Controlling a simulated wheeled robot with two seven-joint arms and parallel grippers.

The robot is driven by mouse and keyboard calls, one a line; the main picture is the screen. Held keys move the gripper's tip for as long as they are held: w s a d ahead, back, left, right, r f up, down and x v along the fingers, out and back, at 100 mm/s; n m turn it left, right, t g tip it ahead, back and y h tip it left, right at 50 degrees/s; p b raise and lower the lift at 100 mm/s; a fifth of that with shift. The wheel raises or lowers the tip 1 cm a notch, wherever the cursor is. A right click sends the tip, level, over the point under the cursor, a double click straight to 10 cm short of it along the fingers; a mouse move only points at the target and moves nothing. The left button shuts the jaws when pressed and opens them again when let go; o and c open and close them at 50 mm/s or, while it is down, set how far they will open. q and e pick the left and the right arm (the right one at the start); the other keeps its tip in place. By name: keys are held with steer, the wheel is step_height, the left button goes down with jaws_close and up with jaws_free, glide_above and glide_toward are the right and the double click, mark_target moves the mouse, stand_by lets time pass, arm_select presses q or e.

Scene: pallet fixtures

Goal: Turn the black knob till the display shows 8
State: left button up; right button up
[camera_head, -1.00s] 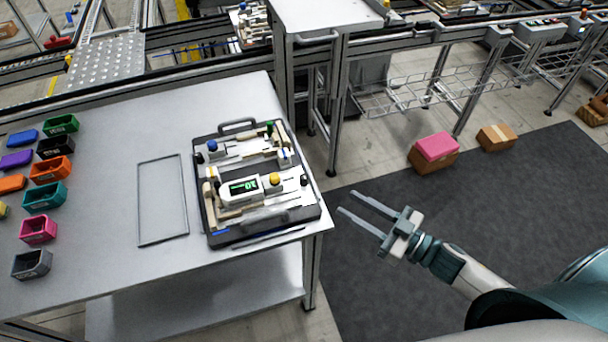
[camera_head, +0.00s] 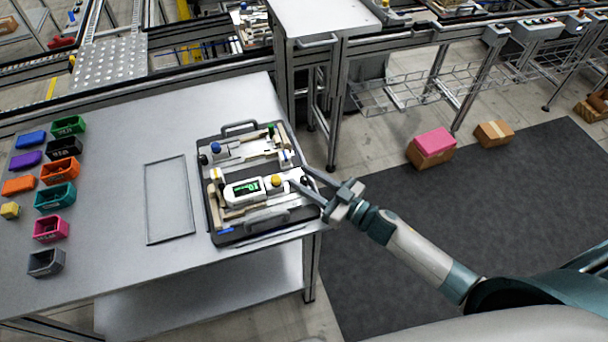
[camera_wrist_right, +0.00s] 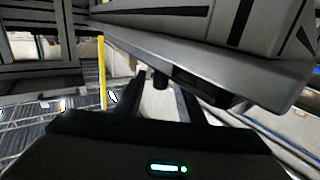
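The white device with a green-lit display (camera_head: 245,188) lies in the black tray (camera_head: 222,239) on the table. The digits are too small and turned for me to read surely. A yellow knob (camera_head: 276,180) stands at the device's right end. The small black knob (camera_head: 304,180) is at the tray's right side, close to my right fingertips. My right gripper (camera_head: 296,175) is open, its fingers reaching over the tray's right edge. In the right wrist view a dark stub (camera_wrist_right: 160,79) shows between the fingers; contact cannot be told. My left gripper is out of view.
A blue knob (camera_head: 215,147) and other fixture parts share the tray. An empty rectangular outline (camera_head: 149,200) lies left of it. Several coloured bins (camera_head: 55,197) and blocks stand at the table's left. The grey table (camera_head: 120,140) is otherwise clear.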

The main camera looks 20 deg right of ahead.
steer(key=shift+w+a, duration=0.15)
steer(key=shift+w, duration=0.05)
steer(key=shift+c, duration=0.5)
jaws_close()
